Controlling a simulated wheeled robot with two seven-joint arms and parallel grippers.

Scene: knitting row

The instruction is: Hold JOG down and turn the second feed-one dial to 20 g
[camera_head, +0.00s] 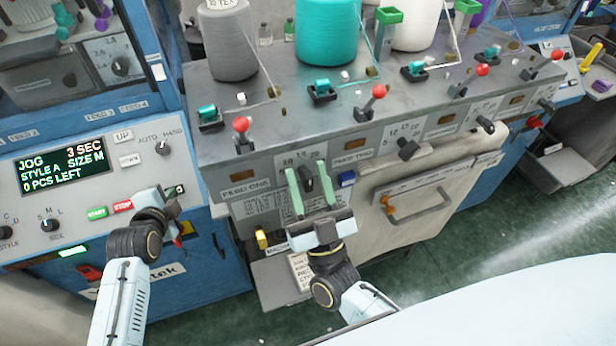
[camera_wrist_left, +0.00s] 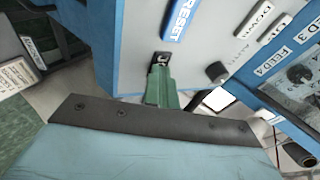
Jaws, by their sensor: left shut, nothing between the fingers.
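My left gripper (camera_head: 172,198) is at the blue machine's panel, right of the red STOP button. In the left wrist view its green fingers (camera_wrist_left: 160,82) are shut, with tips at a small dark control (camera_wrist_left: 161,58) below RESET. The tips appear to touch it; its label is hidden. The screen (camera_head: 62,165) reads JOG, 3 SEC, STYLE A, SIZE M, 0 PCS LEFT. My right gripper (camera_head: 309,186) is open, with one green finger on each side of a dark dial (camera_head: 306,177). The dial is right of the FEED ONE label (camera_head: 245,190). Its pointer reading is unclear.
Red-knobbed levers (camera_head: 241,125) and yarn cones (camera_head: 328,35) stand on the grey machine above the dials. A second dark dial (camera_head: 407,149) is farther right. A blue button (camera_head: 347,179) sits close to the right gripper.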

